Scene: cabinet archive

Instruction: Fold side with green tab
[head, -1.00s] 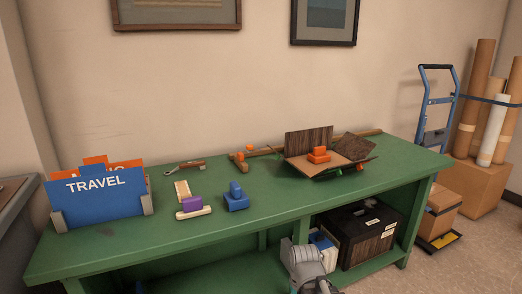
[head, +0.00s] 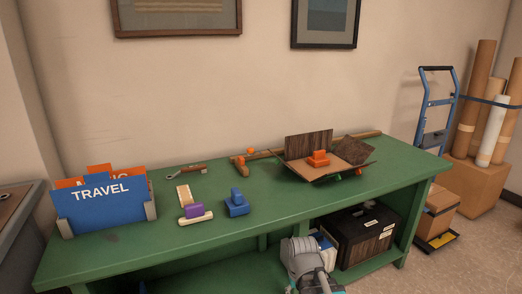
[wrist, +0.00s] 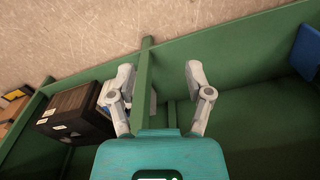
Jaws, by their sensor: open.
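A foldable box (head: 301,172) lies partly open near the back right of the green bench. Its dark wood back side (head: 309,144) stands up. A right side (head: 356,150) leans outward. A small green tab (head: 358,172) shows low at its right front; which side it belongs to is hard to tell. Another green bit shows under the front edge. An orange block (head: 318,160) sits on the middle. My gripper (wrist: 160,78) is open and empty in the wrist view, facing the bench's lower shelf. The box is not in the wrist view.
On the green bench (head: 262,203) are blue TRAVEL folders (head: 100,205), a purple-topped stamp (head: 195,211), a blue block (head: 236,204), a wrench (head: 186,173) and a hammer (head: 240,165). A dark box (head: 362,240) stands on the shelf. A hand truck (head: 435,110) stands right.

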